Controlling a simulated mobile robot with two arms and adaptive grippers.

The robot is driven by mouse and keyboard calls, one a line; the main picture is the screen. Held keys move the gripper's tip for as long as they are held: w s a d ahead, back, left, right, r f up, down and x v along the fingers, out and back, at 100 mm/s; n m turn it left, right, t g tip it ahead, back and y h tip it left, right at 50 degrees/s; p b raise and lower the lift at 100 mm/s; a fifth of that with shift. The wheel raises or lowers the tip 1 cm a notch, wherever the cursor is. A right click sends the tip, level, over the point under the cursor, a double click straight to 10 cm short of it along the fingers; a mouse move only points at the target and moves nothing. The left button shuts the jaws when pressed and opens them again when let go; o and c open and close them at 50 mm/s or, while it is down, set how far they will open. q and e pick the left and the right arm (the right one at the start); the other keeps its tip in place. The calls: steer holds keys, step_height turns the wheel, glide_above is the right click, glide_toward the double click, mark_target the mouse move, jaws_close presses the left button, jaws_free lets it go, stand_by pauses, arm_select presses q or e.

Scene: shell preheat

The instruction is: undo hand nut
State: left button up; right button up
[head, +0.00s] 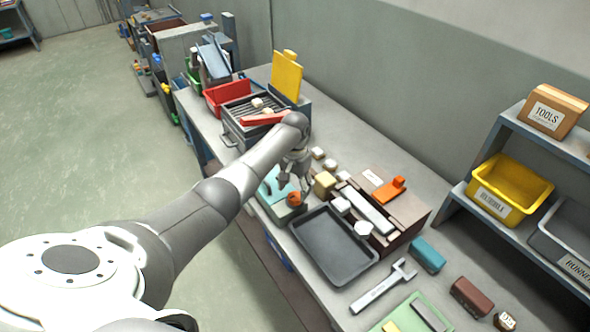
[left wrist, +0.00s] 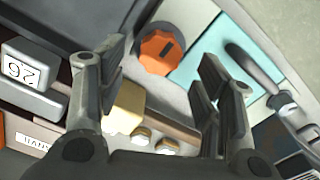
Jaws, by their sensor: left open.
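An orange hand nut (head: 294,199) with a dark slot in its top sits at the end of a teal fixture (head: 271,187). In the left wrist view the orange hand nut (left wrist: 160,51) shows beyond and between the fingertips. My left gripper (head: 297,178) is just above the nut and points down at it. In the left wrist view my left gripper (left wrist: 160,75) has its fingers spread with nothing between them. The teal plate (left wrist: 215,55) lies to the right of the nut there. My right gripper does not show.
A dark tray (head: 333,245) lies on the bench in front of the nut. A yellow block (head: 324,184) stands close to its right. A brown box (head: 408,209) with an orange piece is further right. A wrench (head: 383,287) lies near the front edge.

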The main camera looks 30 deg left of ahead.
mark_target(295, 196)
arm_select(q)
step_height(295, 196, up, 8)
stand_by(0.7)
